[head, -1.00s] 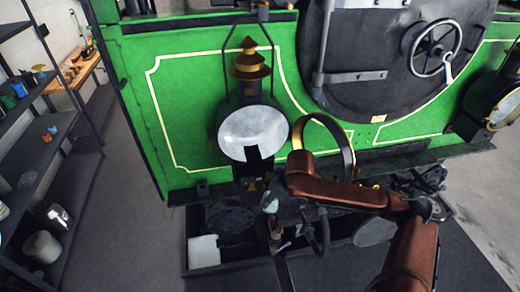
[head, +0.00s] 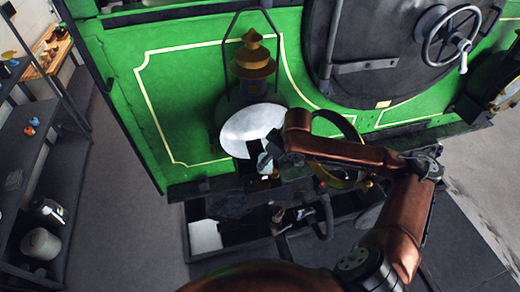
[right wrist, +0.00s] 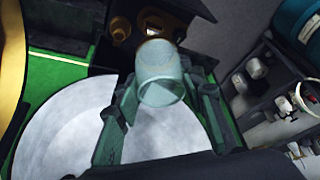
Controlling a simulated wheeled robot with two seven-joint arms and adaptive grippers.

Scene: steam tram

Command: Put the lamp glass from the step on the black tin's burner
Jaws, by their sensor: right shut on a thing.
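My right gripper (right wrist: 165,100) is shut on the lamp glass (right wrist: 160,75), a clear pale-blue open cylinder, in the right wrist view. In the head view the glass (head: 264,162) is small and partly hidden by my right gripper (head: 268,163), in front of the white round reflector (head: 252,128) of the big lamp. Brass parts (right wrist: 152,22) show just beyond the glass in the wrist view; they look like a burner on a dark body, and I cannot tell whether the glass touches them. My left gripper is out of view.
The green tram front (head: 190,110) stands behind, with a brass-topped lamp (head: 253,58) and a round smokebox door (head: 385,50). A dark open step box with a white block (head: 205,235) lies below. A shelf (head: 30,180) stands at the left.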

